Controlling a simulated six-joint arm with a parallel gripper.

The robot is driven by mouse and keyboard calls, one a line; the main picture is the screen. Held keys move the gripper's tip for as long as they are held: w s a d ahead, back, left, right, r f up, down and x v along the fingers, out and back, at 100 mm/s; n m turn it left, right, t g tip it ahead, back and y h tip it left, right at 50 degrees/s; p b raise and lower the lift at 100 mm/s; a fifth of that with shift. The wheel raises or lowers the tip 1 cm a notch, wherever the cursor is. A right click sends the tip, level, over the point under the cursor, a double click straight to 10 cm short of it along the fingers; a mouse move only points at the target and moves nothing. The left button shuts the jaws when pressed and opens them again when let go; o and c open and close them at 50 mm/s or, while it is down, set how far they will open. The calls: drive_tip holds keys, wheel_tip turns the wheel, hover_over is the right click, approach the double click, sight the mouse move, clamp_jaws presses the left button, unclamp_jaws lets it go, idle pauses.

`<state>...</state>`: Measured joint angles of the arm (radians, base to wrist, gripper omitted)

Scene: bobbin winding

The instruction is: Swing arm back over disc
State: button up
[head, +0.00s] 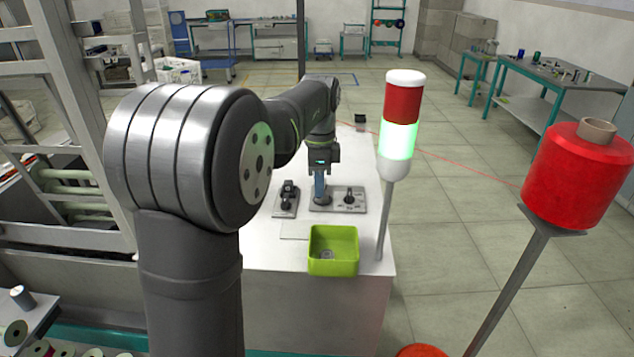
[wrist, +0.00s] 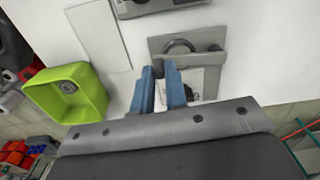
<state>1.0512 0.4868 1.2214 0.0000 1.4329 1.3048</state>
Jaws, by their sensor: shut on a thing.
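My gripper (head: 320,194) points down over the middle plate on the white bench in the head view. In the wrist view its two blue fingers (wrist: 160,70) are closed on the end of a grey swing arm (wrist: 190,62), with a small gap between them further back. The swing arm lies across a grey base plate (wrist: 158,45). A dark curved rim, which looks like the disc (wrist: 179,45), shows on the plate just beyond the arm. The fingers and the arm hide part of the plate, so I cannot tell how far the arm covers the disc.
A green bin (head: 333,236) with a small grey part inside stands at the bench front. A second device (head: 287,198) sits left of the plate. A signal tower (head: 400,125), lit green, and a red thread cone (head: 578,175) on a stand rise at the right.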

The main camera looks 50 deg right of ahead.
drive_tip(key=shift+s+d, duration=0.2)
drive_tip(key=shift+s, duration=0.1)
drive_tip(key=shift+s+d, duration=0.15)
drive_tip(key=shift+s, duration=0.05)
idle(0.5)
drive_tip(key=o, duration=0.6)
wheel_tip(320, 180, up, 7)
idle(0.4)
